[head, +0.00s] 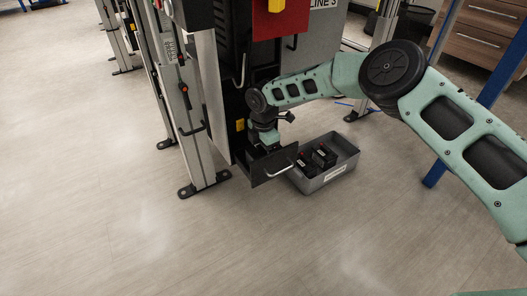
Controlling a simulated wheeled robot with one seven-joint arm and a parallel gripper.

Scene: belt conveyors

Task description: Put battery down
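My gripper (267,146) is at the end of my green arm, reaching down at an open black drawer (272,167) low on the dark cabinet. The drawer front hides the fingertips, so I cannot tell whether they are open or shut, or whether a battery is between them. Black block-shaped batteries (323,156) with small red marks lie in a grey bin (329,177) just right of the drawer. The drawer's inside is hidden from this view.
A blue post (436,172) stands to the right. The floor at the front and left is clear. A wooden drawer unit (480,35) is at the back right.

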